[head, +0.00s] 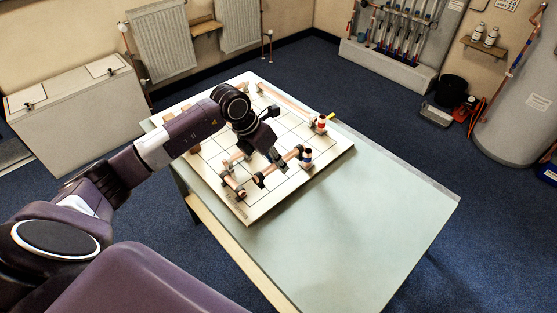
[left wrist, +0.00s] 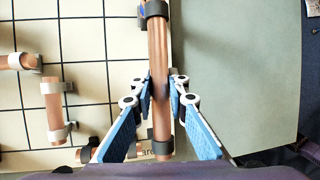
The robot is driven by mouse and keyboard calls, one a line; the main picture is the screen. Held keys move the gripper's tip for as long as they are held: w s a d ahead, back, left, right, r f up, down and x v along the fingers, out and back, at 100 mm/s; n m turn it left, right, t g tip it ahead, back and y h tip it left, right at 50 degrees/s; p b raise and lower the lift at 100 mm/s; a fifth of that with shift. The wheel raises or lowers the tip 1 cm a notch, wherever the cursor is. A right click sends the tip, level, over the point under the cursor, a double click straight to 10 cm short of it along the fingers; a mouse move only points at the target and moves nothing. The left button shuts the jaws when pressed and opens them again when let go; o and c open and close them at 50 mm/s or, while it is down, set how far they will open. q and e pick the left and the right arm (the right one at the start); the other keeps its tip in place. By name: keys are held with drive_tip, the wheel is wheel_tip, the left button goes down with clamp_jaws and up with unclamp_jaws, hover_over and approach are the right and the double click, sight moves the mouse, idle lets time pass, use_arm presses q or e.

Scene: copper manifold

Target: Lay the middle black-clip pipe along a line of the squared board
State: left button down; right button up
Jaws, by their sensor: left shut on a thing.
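A copper pipe with black clips (left wrist: 158,45) runs nearly upright through the left wrist view, with one clip near the top and one near the bottom. My left gripper (left wrist: 163,92) is shut on it between these clips, a blue-padded finger on each side. In the head view my left gripper (head: 277,164) is over the near part of the squared board (head: 246,213), holding the pipe (head: 270,172). The pipe runs roughly parallel to the board's lines, close to its edge. I cannot tell whether it touches the board. My right gripper is out of view.
The pale green table (head: 370,230) is clear right of the board.

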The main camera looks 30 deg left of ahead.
sight(283, 185)
use_arm(q)
wheel_tip(283, 185, down, 4)
drive_tip(key=shift+b, duration=1.1)
drive_tip(key=shift+f+b, duration=0.95)
drive_tip(key=shift+f, duration=0.15)
drive_tip(key=shift+f+b, duration=0.35)
drive_tip(key=shift+f, duration=0.05)
drive_tip(key=c, duration=1.8)
unclamp_jaws()
drive_tip(key=shift+r, duration=0.1)
drive_tip(key=shift+r+p, duration=2.95)
drive_tip(key=shift+r, duration=1.55)
drive_tip(key=shift+s+f, duration=0.1)
